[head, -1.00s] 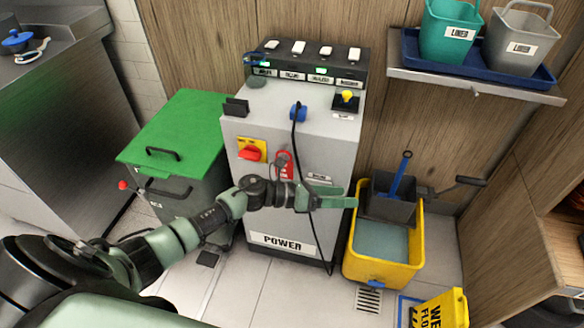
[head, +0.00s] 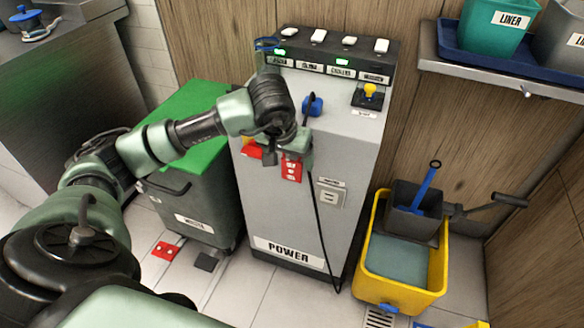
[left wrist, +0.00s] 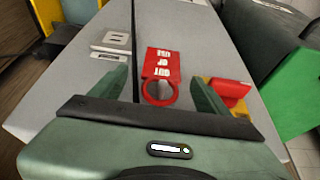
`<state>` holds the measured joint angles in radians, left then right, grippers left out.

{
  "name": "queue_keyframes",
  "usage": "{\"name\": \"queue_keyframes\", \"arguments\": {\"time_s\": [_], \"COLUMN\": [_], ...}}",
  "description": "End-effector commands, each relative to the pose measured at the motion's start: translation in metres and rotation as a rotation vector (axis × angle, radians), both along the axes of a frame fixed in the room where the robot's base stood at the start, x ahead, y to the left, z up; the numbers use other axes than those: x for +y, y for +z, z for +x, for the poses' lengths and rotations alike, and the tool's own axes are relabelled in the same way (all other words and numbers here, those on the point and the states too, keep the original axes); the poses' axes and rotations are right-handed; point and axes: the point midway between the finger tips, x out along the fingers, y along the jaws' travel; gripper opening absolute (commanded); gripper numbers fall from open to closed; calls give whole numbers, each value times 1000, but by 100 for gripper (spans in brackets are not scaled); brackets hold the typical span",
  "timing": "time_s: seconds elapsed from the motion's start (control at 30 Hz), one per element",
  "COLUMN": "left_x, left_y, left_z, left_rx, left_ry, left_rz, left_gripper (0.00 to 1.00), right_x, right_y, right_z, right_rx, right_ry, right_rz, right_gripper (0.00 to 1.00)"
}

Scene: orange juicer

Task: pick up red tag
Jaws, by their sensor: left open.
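The red tag (head: 291,168) with white lettering hangs on the front of the grey power cabinet (head: 255,210), partly covered by my left gripper (head: 290,148). In the left wrist view the tag (left wrist: 164,62) reads "out of use", upside down, and its red ring (left wrist: 158,93) faces my gripper. My left gripper (left wrist: 160,88) is open, with one green finger on each side of the tag and ring. I see no finger touching the tag. My right gripper is not in view.
A black cable (head: 319,215) hangs down the cabinet front, close beside the tag. A red switch on a yellow plate (left wrist: 228,92) is near the right finger. A green-lidded bin (head: 205,205) stands left, a yellow mop bucket (head: 402,283) right.

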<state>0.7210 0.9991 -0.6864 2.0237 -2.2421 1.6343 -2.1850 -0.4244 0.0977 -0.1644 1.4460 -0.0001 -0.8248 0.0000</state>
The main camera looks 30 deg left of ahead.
Motion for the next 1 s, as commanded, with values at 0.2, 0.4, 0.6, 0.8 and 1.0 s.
{"name": "queue_keyframes", "arguments": {"time_s": [0.2,0.4,0.6,0.8,1.0], "left_x": [5,6,6,6,6], "left_y": [-29,-34,-34,-33,-33], "left_z": [13,15,15,15,15], "left_rx": [3,0,0,0,0], "left_ry": [1,0,1,1,1], "left_rz": [-3,-2,-3,-3,-3], "left_gripper": [76,76,51,12,12], "right_x": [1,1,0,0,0], "right_y": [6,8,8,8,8], "right_z": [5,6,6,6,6], "right_rx": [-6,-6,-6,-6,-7], "right_ry": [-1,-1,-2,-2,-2], "right_rz": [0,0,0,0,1], "right_gripper": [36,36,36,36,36]}}
